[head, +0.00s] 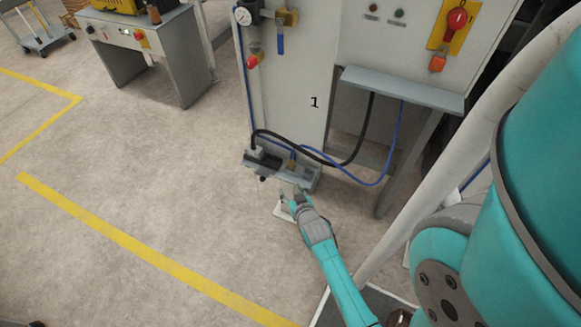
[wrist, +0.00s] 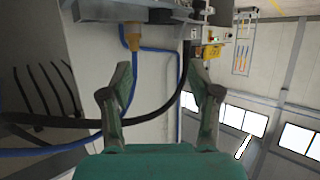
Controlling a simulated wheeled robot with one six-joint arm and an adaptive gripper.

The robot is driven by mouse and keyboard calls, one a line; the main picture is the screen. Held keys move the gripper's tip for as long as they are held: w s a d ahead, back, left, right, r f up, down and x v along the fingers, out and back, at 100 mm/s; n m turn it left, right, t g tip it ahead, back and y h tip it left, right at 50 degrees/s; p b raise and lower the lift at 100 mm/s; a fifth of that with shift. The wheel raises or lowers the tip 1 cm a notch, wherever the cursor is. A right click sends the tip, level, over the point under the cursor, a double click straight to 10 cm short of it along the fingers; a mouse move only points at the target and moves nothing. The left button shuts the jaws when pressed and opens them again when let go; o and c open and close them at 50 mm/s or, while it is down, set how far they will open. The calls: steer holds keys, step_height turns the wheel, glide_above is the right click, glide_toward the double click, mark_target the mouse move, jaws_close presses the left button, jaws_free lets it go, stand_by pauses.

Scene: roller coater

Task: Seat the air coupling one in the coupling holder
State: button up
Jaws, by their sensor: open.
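A brass-coloured coupling (wrist: 132,36) on a blue hose shows at the top of the wrist view, against the edge of a grey metal ledge (wrist: 105,12). I take it for air coupling one. In the head view, a small brass spot (head: 291,165) with the blue hose shows on the low ledge (head: 305,178), which seems to bear the holder. I cannot tell how deep the coupling sits. My gripper (head: 292,190) is just in front of the ledge. In the wrist view my gripper (wrist: 163,78) is open and empty, its left finger near the coupling but seemingly apart.
A black hose (head: 300,147) and a blue hose (head: 375,183) loop from the ledge to the shelf (head: 400,88) at right. The black hose (wrist: 165,112) crosses behind my fingers. The cabinet (head: 285,100) stands behind. Open floor (head: 130,165) lies left.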

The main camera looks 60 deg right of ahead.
steer(key=m+g, duration=0.1)
glide_toward(292, 164)
steer(key=shift+h, duration=0.3)
steer(key=x, duration=0.4)
steer(key=shift+w+d+f, duration=0.1)
steer(key=shift+w+f, duration=0.1)
steer(key=shift+w, duration=0.1)
steer(key=shift+x, duration=3.25)
steer(key=shift+f, duration=0.1)
jaws_close()
